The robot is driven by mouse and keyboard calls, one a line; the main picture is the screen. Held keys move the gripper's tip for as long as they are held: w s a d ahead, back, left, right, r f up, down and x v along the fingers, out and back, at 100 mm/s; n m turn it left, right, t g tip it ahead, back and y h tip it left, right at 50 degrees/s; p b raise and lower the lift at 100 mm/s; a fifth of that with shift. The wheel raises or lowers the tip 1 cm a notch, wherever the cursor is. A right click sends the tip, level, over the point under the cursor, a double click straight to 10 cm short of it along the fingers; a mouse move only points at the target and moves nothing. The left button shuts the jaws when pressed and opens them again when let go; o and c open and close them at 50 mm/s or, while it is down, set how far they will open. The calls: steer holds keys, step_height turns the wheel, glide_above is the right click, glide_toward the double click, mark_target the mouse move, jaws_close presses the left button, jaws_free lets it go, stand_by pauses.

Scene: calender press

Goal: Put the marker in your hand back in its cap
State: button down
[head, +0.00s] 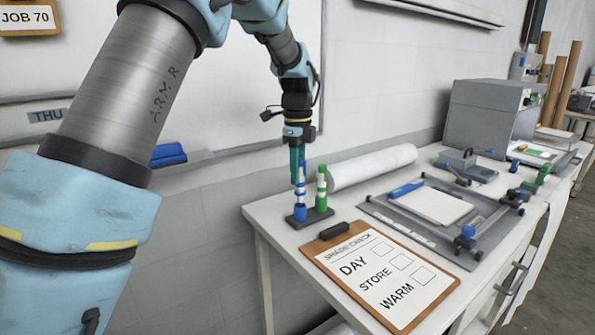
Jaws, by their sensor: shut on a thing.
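The marker is upright, directly over or in the blue cap (300,212) on the dark stand (318,214). At this size I cannot tell whether its tip is inside the cap or how deep. A green and white marker (321,187) stands upright on the same stand, just right of the held one.
A clipboard (324,244) lies in front of the stand. A white roll (372,167) lies behind it. A wall with a whiteboard is behind.

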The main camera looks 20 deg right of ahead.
mark_target(297, 191)
steer(key=shift+f+b, duration=0.85)
steer(key=shift+f, duration=0.75)
steer(key=c, duration=0.6)
jaws_free()
